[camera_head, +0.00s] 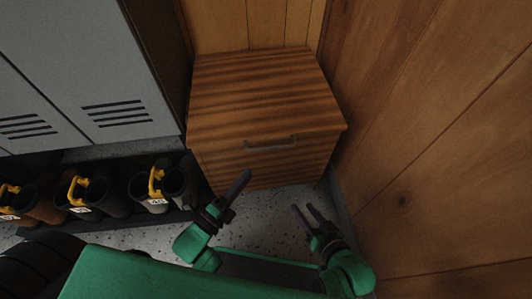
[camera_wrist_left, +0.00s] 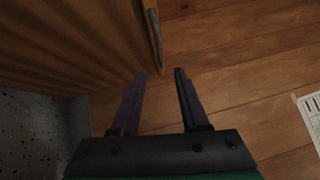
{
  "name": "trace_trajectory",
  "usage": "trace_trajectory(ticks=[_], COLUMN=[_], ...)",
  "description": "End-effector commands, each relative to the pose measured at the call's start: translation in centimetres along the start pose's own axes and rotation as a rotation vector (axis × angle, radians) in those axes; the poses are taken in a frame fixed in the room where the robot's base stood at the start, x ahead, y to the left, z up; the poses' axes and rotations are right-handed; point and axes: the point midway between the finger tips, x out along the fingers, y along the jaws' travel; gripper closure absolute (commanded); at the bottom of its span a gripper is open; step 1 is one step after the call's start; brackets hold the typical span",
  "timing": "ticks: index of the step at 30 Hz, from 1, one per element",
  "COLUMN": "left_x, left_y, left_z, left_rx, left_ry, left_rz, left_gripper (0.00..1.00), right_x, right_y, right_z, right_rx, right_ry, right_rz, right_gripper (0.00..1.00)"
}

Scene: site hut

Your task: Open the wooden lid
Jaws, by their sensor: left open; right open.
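The wooden lid (camera_head: 262,90) is the striped brown top of a wooden box (camera_head: 235,170) in the corner, and it lies shut. A dark bar handle (camera_head: 270,142) sits at the lid's front edge; it also shows in the left wrist view (camera_wrist_left: 155,38). My left gripper (camera_head: 246,173) is open and empty, in front of the box and below the handle in the picture. In the left wrist view its fingertips (camera_wrist_left: 159,72) are apart, just short of the handle's end. My right gripper (camera_head: 302,208) is open and empty, further from the box.
Wood-panelled walls stand behind the box and close along its right (camera_head: 430,130). Grey vented lockers (camera_head: 90,80) stand at left, above a dark rack (camera_head: 110,222) of boots with yellow loops. Speckled floor (camera_head: 270,205) is clear before the box. A paper sheet (camera_wrist_left: 311,112) shows at right.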

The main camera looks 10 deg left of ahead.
Motion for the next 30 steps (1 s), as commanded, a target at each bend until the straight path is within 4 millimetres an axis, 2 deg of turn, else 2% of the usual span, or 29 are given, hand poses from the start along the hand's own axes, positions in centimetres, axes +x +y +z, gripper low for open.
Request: trace_trajectory(ticks=[6,12,16,23,24,26,27,30], left_x=[6.0,10.5,11.9,12.1,12.1,12.1,12.1,12.0], left_y=[0.1,0.2,0.1,0.1,0.1,0.1,0.1,0.1], left_z=[0.1,0.0,0.0,0.0,0.0,0.0,0.0,0.0], left_rx=[0.000,-0.002,-0.004,-0.004,-0.004,-0.004,-0.004,-0.004], left_ry=[-0.001,-0.001,-0.001,-0.001,-0.001,-0.001,-0.001,-0.001], left_rz=[-0.005,-0.001,0.001,0.004,0.004,0.004,0.004,0.004], left_gripper=[0.55,0.55,0.55,0.55,0.59,0.82,0.97,1.00], right_x=[0.8,1.3,1.4,1.4,1.4,1.4,1.4,1.4], right_y=[0.5,0.8,0.9,0.9,0.9,0.9,0.9,0.9], right_z=[1.4,2.4,2.5,2.4,2.4,2.4,2.4,2.4], right_rx=[0.005,0.013,0.015,0.015,0.015,0.015,0.015,0.014], right_ry=[0.021,0.038,0.047,0.049,0.049,0.049,0.049,0.048], right_rz=[-0.001,-0.001,-0.001,-0.001,-0.001,-0.001,-0.001,-0.001], right_gripper=[0.50,0.50,0.50,0.50,0.50,0.50,0.50,0.50])
